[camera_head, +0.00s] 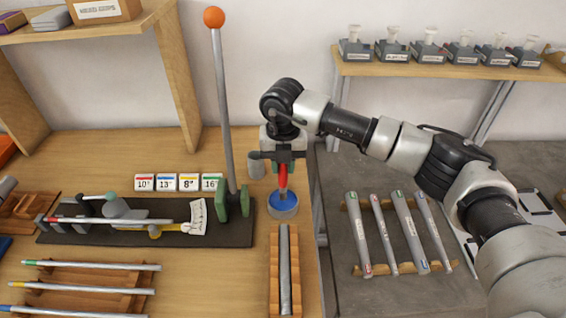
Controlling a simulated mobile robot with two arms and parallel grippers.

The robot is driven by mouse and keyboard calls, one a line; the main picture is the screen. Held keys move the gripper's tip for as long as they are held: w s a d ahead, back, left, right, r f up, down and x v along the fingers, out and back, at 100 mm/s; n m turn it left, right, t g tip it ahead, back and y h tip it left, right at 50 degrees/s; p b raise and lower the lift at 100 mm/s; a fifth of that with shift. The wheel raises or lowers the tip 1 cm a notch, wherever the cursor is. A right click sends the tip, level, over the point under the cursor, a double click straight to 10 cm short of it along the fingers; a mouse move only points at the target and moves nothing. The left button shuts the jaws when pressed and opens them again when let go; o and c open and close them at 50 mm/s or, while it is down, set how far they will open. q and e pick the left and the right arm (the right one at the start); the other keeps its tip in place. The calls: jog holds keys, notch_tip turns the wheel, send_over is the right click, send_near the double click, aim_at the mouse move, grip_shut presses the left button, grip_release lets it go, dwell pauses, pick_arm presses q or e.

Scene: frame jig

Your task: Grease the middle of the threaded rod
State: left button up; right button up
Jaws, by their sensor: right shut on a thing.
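My right gripper (283,164) points down over the wooden bench and is shut on a red-handled tool (283,178), seemingly a brush. The tool's lower end is at a round blue tin (283,211) with a pale top, either in it or just over it; I cannot tell which. A grey rod (285,265) lies lengthwise in a wooden cradle (274,285) just in front of the tin. It may be the threaded rod, but its thread is too small to make out. My left gripper is not in view.
A dark jig base (100,237) with an upright orange-knobbed lever (223,100) stands left of the tin. Size cards (178,183) stand behind it. Colour-tipped rods (90,288) lie front left. Several tubes (408,230) rest on a rack at right.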

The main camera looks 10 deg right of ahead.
jog(key=shift+f+b, duration=0.5)
jog(key=shift+f, duration=0.05)
dwell(1.5)
jog(key=shift+r+p, duration=1.8)
jog(key=shift+r, duration=1.8)
